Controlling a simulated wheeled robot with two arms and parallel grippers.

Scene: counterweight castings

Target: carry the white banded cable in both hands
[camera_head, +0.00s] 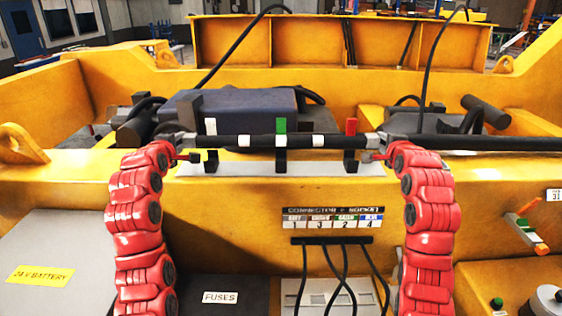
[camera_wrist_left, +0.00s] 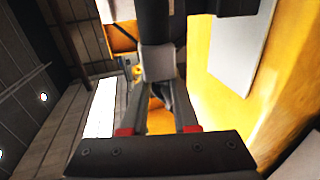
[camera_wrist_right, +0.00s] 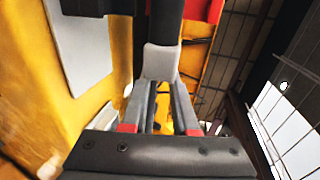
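The white banded cable (camera_head: 300,141), black with white bands, runs level across the middle of the head view. It crosses three small posts tipped white, green (camera_head: 281,125) and red (camera_head: 351,126); I cannot tell whether it rests in them. In the left wrist view, the fingers close in on a pale band (camera_wrist_left: 158,62) of the cable. The right wrist view shows the same at the other pale band (camera_wrist_right: 160,62). Fingertip contact is partly hidden.
A pale plate (camera_head: 250,168) carries the posts on the yellow frame (camera_head: 230,210). Behind are a dark blue box (camera_head: 235,108) and thick black cables. Below are a connector socket label (camera_head: 333,217) with hanging black leads, a fuses box (camera_head: 220,297) and a battery cover (camera_head: 50,250).

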